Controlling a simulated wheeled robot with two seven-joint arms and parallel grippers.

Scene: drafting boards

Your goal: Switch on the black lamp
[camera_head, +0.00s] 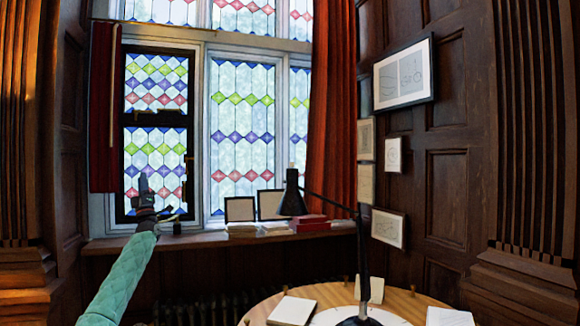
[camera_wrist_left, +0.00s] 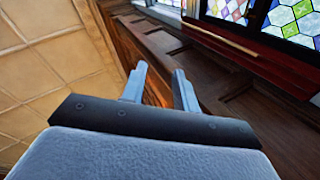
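The black lamp (camera_head: 292,195) stands on the round wooden table, with its shade at the upper left end of a long thin arm and its base at the table's front. I cannot tell from the frames whether it is lit; no glow shows at the shade. My left gripper (camera_head: 143,183) is raised in front of the window, well to the left of the lamp and apart from it. In the left wrist view its two fingers (camera_wrist_left: 160,88) are spread with nothing between them. My right gripper is in neither view.
The round wooden table (camera_head: 262,308) holds a pale book (camera_head: 293,310) and papers (camera_head: 449,316). The window sill (camera_head: 130,243) behind carries frames, book stacks and a red box (camera_head: 311,223). A red curtain (camera_head: 333,110) and panelled wall with pictures stand right. Air between left gripper and lamp looks clear.

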